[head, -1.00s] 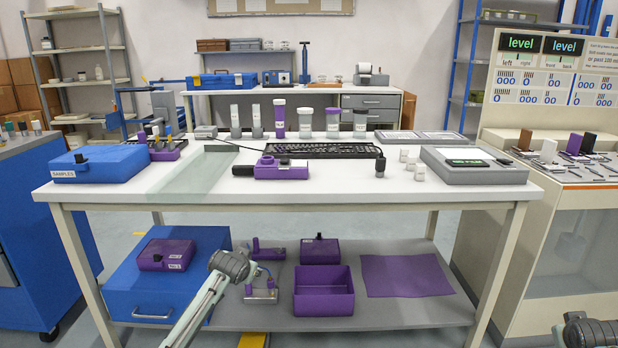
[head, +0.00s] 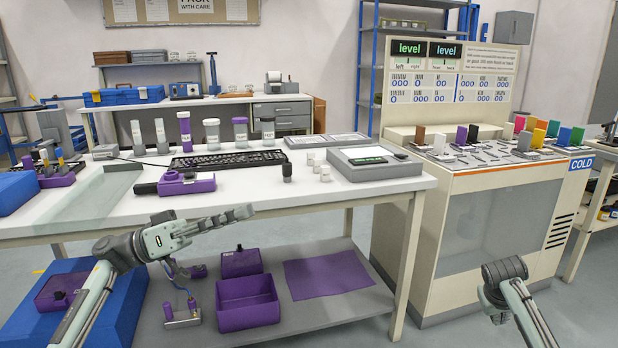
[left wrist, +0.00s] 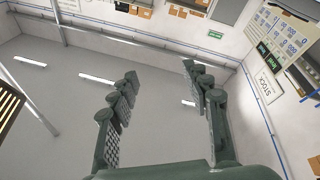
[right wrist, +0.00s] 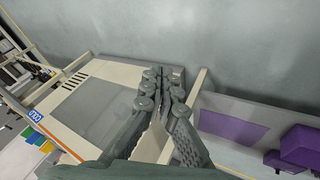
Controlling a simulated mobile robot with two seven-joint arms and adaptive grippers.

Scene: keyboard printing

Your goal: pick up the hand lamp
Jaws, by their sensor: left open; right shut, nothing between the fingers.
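I cannot say for sure which thing is the hand lamp. A purple device with a black cylindrical end (head: 177,184) lies on the white table (head: 262,192) in the head view, and may be it. A small black upright piece (head: 287,173) stands to its right. My left gripper (head: 225,232) is open and empty in front of the table's front edge. In the left wrist view its fingers (left wrist: 160,74) are spread, with only ceiling and walls beyond. My right gripper (right wrist: 163,78) is shut and empty, away from the table, above the floor before the cream cabinet.
A keyboard (head: 225,159), several capped tubes (head: 212,133) and a grey scale (head: 372,163) stand on the table. The lower shelf holds a purple bin (head: 247,302) and a purple mat (head: 328,273). The cream cabinet (head: 470,230) stands to the right.

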